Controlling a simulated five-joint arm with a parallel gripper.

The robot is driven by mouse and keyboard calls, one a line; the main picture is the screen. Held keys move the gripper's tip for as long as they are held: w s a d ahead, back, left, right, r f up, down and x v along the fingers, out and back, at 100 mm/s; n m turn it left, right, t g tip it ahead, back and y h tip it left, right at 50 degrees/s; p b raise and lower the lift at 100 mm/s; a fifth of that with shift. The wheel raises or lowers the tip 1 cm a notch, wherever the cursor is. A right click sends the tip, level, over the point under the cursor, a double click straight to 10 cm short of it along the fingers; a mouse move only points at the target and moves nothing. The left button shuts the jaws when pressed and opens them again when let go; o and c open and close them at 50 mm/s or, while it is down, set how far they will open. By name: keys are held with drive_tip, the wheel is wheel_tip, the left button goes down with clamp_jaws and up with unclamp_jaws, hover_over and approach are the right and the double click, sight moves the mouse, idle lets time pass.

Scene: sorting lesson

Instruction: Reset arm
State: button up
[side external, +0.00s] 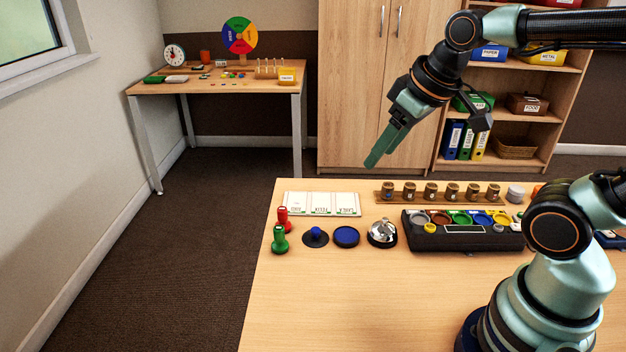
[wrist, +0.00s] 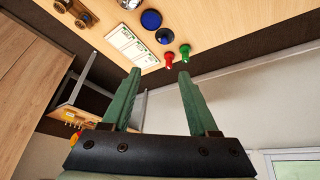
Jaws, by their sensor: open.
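My gripper (side external: 378,158) is raised in the air above and behind the far edge of the wooden table (side external: 330,310), pointing down and to the left. In the wrist view its two green fingers (wrist: 154,88) stand apart with nothing between them. No object touches it in either view.
On the table are a red stamp (side external: 284,219), a green stamp (side external: 280,241), white cards (side external: 321,204), two blue round pieces (side external: 346,236), a silver bell (side external: 382,232), a black sorting tray (side external: 462,243) and a rack of brown jars (side external: 430,194). A cupboard (side external: 360,100) and shelves stand behind.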

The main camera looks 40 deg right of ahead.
drive_tip(key=shift+s+d+f+m, duration=0.1)
drive_tip(key=shift+s+f+m, duration=0.3)
drive_tip(key=shift+s+m, duration=0.25)
